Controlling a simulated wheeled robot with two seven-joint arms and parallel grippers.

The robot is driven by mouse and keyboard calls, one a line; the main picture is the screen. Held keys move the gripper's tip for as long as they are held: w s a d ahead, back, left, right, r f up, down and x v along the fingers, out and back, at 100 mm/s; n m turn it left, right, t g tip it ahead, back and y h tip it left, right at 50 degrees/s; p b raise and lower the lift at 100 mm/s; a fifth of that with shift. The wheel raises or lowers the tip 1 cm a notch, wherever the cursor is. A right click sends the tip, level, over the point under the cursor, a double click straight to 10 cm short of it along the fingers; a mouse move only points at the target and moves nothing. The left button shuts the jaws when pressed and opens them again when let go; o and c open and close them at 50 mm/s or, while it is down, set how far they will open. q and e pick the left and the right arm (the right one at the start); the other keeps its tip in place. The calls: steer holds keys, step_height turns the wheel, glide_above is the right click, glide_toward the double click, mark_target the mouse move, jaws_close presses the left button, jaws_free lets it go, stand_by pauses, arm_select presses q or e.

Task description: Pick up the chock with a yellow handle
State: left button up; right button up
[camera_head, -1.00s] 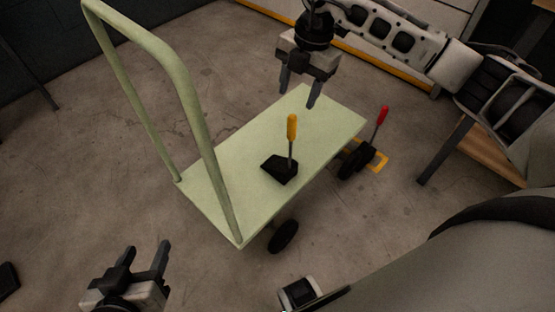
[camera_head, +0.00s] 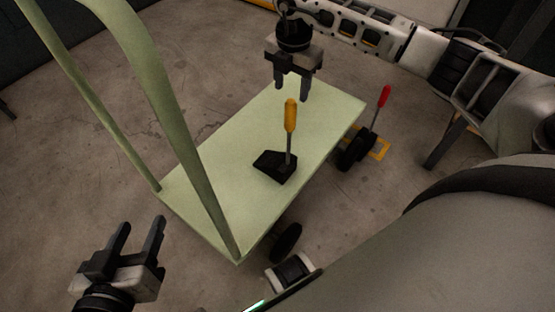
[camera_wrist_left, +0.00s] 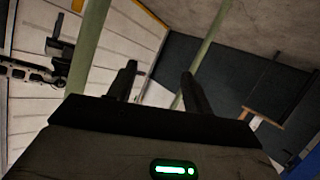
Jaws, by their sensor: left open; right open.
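The chock with a yellow handle (camera_head: 290,116) has a black wedge base (camera_head: 273,167). It stands on the pale green platform of a cart (camera_head: 215,185), handle up. My right gripper (camera_head: 291,96) is open and empty. In the head view it shows just above the yellow handle, apart from it. My left gripper (camera_head: 139,222) is open and empty at the lower left, outside the cart's push handle. In the left wrist view its two fingers (camera_wrist_left: 158,85) are spread with nothing between them.
The cart's tall green push handle (camera_head: 170,95) rises at the left, between my left gripper and the chock. A second chock with a red handle (camera_head: 384,96) is on the floor beside a cart wheel, near a yellow floor marking (camera_head: 381,150).

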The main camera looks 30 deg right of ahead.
mark_target(290, 101)
step_height(290, 101, down, 3)
steer(key=shift+b, duration=0.3)
step_height(290, 101, down, 5)
steer(key=shift+s+r+b, duration=0.1)
steer(key=shift+s+b, duration=0.05)
steer(key=shift+b, duration=0.9)
steer(key=shift+f, duration=0.2)
jaws_close()
arm_select(q)
steer(key=shift+w+d+r+n+t+h, duration=0.15)
steer(key=shift+d+r+n+t+h, duration=0.15)
steer(key=shift+d+r+t+h, duration=0.3)
arm_select(e)
steer(key=shift+r, duration=0.2)
